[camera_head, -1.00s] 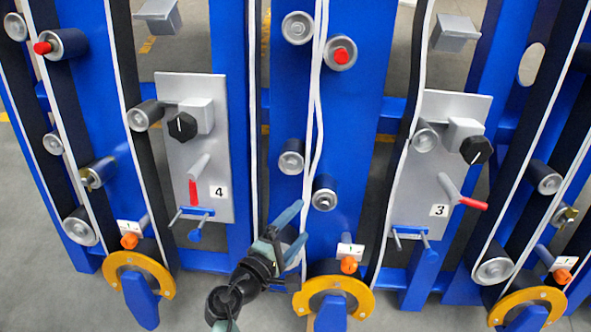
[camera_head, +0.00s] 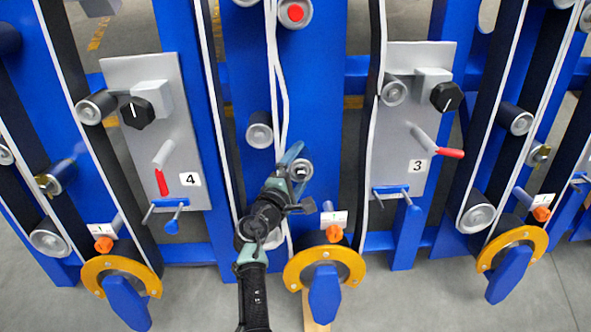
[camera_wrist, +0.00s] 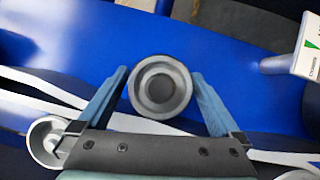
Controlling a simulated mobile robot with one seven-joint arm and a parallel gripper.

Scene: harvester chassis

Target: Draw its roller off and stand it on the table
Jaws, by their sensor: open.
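A roller with a round grey end cap (camera_head: 301,169) sits on the blue middle panel (camera_head: 300,90), low between the numbered plates. In the wrist view the same roller (camera_wrist: 160,87) shows end-on, its grey rim round a dark recessed centre. My gripper (camera_wrist: 160,75) is open, with one finger on each side of the roller. Small gaps seem to show at both sides, but I cannot tell whether either finger touches. In the head view my gripper (camera_head: 297,166) partly covers the roller. No table can be made out in either view.
White belts (camera_head: 276,80) run down beside the roller, and another roller (camera_head: 259,133) sits up to its left. Plate 4 (camera_head: 146,88) is at left, plate 3 (camera_head: 421,75) at right. A yellow ring guard (camera_head: 297,270) is below. A strip of light wood (camera_head: 314,312) shows at the bottom.

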